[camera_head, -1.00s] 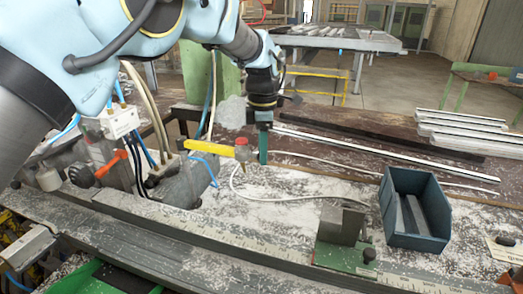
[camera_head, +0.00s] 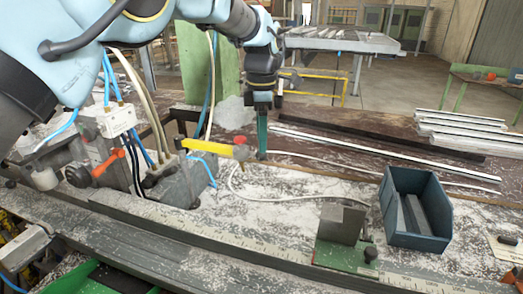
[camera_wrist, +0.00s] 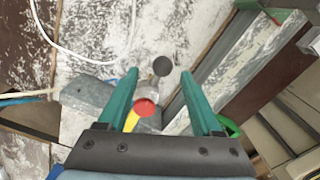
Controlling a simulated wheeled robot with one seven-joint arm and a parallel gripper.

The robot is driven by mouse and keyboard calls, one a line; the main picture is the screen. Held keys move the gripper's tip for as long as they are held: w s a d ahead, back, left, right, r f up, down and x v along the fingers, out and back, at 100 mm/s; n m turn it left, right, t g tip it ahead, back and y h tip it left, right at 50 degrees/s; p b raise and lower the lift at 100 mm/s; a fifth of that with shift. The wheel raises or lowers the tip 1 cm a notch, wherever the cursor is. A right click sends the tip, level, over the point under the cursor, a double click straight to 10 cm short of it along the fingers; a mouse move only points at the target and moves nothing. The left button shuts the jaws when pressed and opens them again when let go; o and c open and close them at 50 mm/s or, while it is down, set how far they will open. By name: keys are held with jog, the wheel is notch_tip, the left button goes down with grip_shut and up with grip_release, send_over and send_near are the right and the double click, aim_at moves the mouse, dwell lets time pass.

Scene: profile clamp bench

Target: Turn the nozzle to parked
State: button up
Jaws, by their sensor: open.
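The nozzle is a yellow arm (camera_head: 207,147) reaching right from the grey block at the left of the bench, with a red part (camera_head: 240,140) at its outer end. My gripper (camera_head: 262,156) hangs just right of that end, teal fingers pointing down. In the wrist view my gripper (camera_wrist: 157,73) shows its two fingers apart and nothing clasped. The red part (camera_wrist: 145,107) and a bit of yellow arm (camera_wrist: 132,121) appear between the fingers in that picture. I cannot tell their depth relative to the fingertips. The rest of the yellow arm is hidden by the gripper body there.
A blue-grey bin (camera_head: 417,238) and a green-based metal stop block (camera_head: 340,224) stand at the bench's right front. An orange lever (camera_head: 108,163) and hoses are at left. A white cable crosses the bench, and long profiles (camera_head: 400,155) lie behind.

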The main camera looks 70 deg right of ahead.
notch_tip(320, 180, up, 7)
jog(key=b, duration=0.1)
dwell(0.7)
